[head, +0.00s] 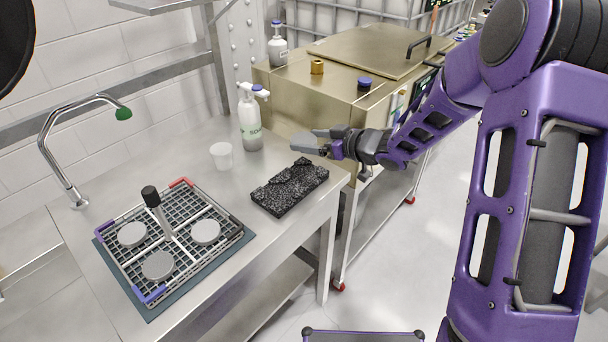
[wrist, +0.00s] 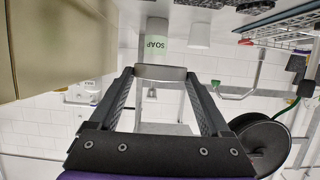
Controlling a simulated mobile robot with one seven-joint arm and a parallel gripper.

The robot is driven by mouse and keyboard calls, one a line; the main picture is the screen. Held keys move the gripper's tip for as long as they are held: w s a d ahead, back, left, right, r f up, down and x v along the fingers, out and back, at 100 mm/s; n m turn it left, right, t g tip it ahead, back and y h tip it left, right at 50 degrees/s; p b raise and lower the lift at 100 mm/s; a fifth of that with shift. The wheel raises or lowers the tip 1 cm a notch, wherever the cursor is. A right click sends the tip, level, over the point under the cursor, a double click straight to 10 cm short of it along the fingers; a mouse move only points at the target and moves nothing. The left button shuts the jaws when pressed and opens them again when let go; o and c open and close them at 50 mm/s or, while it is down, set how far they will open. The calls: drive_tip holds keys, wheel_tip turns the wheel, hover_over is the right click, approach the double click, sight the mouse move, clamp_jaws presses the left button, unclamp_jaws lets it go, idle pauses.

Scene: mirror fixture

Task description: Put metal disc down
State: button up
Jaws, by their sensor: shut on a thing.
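My gripper (head: 318,143) is at the right end of the steel table, above and behind the black speckled block (head: 290,187). It is shut on a grey metal disc (head: 303,143). In the wrist view, the disc (wrist: 160,72) shows edge-on between the two fingertips. Three similar grey discs lie on the wire rack (head: 215,255): one at the left (head: 132,234), one at the right (head: 206,231) and one at the front (head: 158,266). A dark-knobbed post (head: 152,197) stands in the middle of the rack.
A soap bottle (head: 250,118) and a white cup (head: 221,156) stand behind the block. A tap (head: 75,150) rises at the left. A brass-coloured machine (head: 330,75) stands beyond the table's right end. Bare steel shows between rack and block.

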sight(310, 178)
drive_tip(key=shift+f+b, duration=0.95)
drive_tip(key=shift+f, duration=3.85)
drive_tip(key=shift+f, duration=0.2)
drive_tip(key=o, duration=1)
drive_tip(key=shift+f, duration=0.1)
drive_tip(key=o, duration=0.3)
drive_tip(key=shift+d, duration=0.1)
